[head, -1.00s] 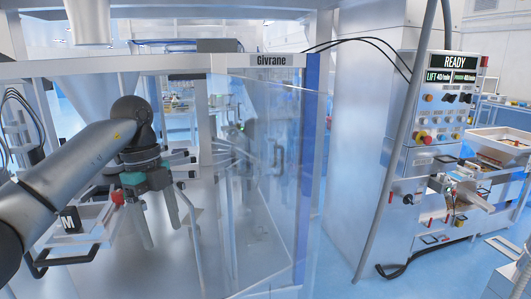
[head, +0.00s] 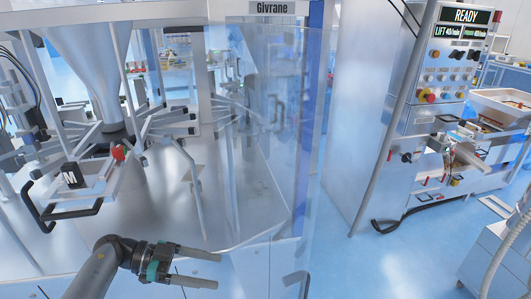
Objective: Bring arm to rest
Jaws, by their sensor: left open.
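My left arm comes in from the bottom left in the head view. My left gripper (head: 202,266) is at the bottom, low in front of the machine's front edge. It points right, and its two grey fingers are apart with nothing between them. A teal band shows at its base. My right gripper is not in view.
The Givrane machine (head: 272,8) stands behind the gripper, with a clear door panel (head: 265,120) at its right side. A tray marked M (head: 95,190) with a black handle juts out at left. The control cabinet (head: 455,70) reads READY. Blue floor (head: 350,265) is free at right.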

